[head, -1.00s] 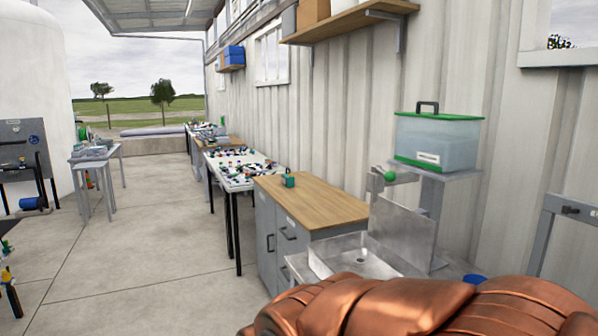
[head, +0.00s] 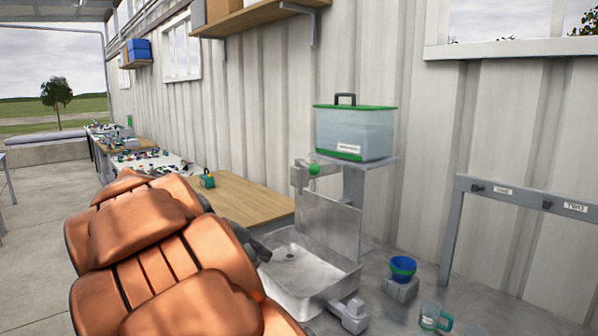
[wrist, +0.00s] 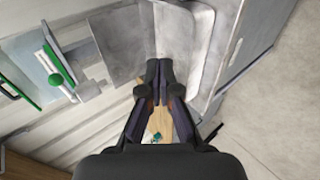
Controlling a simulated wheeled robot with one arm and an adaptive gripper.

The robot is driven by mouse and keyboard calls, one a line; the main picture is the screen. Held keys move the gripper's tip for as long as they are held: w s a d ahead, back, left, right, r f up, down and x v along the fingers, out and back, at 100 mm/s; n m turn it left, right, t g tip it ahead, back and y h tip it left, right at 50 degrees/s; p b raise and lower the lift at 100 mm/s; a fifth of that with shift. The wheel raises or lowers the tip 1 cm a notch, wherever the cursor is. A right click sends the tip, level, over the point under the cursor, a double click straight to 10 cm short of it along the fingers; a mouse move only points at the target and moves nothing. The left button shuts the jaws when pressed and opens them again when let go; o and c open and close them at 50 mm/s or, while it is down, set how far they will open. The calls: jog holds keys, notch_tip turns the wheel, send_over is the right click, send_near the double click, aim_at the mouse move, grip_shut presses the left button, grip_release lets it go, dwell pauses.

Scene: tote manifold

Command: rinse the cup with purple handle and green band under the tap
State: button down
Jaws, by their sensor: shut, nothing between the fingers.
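My gripper (wrist: 160,70) is shut and empty in the wrist view, with the metal sink basin beyond its fingertips. In the head view my orange arm covers the lower left, and the dark gripper end shows only partly beside the basin (head: 285,287). The tap with a green knob (head: 314,170) is above the basin's back, by a water tank with green trim (head: 356,132). A clear cup (head: 430,314) with a green mark stands at the lower right. Another cup (head: 476,331) is cut off by the bottom edge. I cannot make out a purple handle on either.
A grey rack with labelled pegs (head: 500,190) stands at the right. A wooden counter (head: 245,202) adjoins the basin on the left, with a small green item (head: 207,180) on it.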

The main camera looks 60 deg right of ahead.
jog(key=w+d+r+h, duration=0.7)
jog(key=w+d+r, duration=0.4)
jog(key=d+r, duration=0.25)
jog(key=p, duration=0.3)
send_near(309, 167)
jog(key=d, duration=0.4)
jog(key=shift+s+d+f+g, duration=0.1)
jog(key=shift+s+d+g, duration=0.05)
jog(key=shift+d, duration=0.25)
jog(key=shift+s+d+f+g, duration=0.1)
jog(key=shift+d+g, duration=0.05)
jog(key=shift+d, duration=0.2)
